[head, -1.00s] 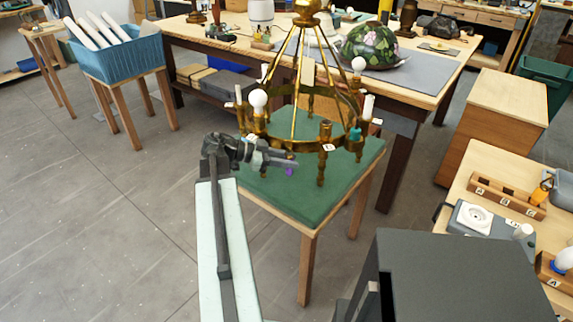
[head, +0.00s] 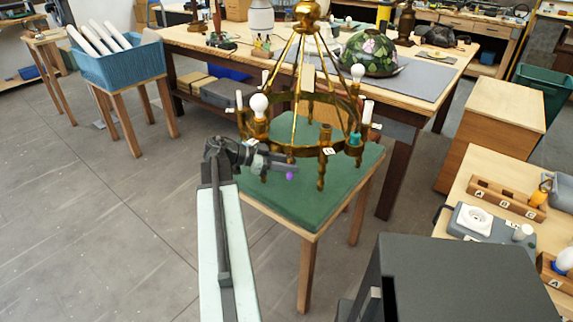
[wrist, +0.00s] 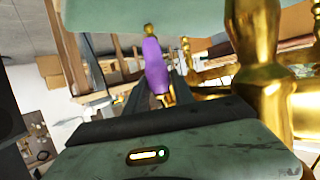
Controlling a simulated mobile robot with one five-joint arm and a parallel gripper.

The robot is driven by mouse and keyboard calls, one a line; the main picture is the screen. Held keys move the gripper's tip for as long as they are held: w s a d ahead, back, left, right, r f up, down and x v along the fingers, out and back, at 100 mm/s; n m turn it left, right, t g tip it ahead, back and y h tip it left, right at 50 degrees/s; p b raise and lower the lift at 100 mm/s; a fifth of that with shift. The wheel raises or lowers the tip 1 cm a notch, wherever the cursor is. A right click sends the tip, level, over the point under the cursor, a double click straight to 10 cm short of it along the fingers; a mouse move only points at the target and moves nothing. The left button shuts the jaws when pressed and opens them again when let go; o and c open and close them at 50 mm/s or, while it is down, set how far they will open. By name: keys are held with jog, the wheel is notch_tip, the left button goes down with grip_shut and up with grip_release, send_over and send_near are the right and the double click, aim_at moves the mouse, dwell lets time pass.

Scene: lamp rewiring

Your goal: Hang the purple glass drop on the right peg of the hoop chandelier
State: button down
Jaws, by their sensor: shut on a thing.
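The purple glass drop (wrist: 156,68) is between my gripper's fingers in the wrist view, with a small brass piece at its end. In the head view the purple drop (head: 290,176) is a small spot at the tip of my gripper (head: 286,165). My gripper is shut on it, close to the near lower side of the brass hoop chandelier (head: 325,138). In the wrist view a brass part of the chandelier (wrist: 262,60) stands close on the right. I cannot make out which part is the right peg.
The chandelier is over a green-topped stool (head: 310,205). It bears white bulbs (head: 259,104), candle sleeves and a teal piece (head: 355,139). A workbench (head: 440,85) stands behind. A dark grey box (head: 450,270) stands at front right. Floor at left is clear.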

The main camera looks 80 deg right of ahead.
jog(key=c, duration=1)
grip_release()
jog(key=shift+d, duration=0.55)
jog(key=shift+w+r, duration=0.1)
jog(key=shift+w, duration=0.15)
jog(key=a+p+v, duration=0.1)
jog(key=p+v, duration=0.2)
jog(key=v, duration=0.4)
jog(key=shift+w+a, duration=0.1)
jog(key=shift+w, duration=0.05)
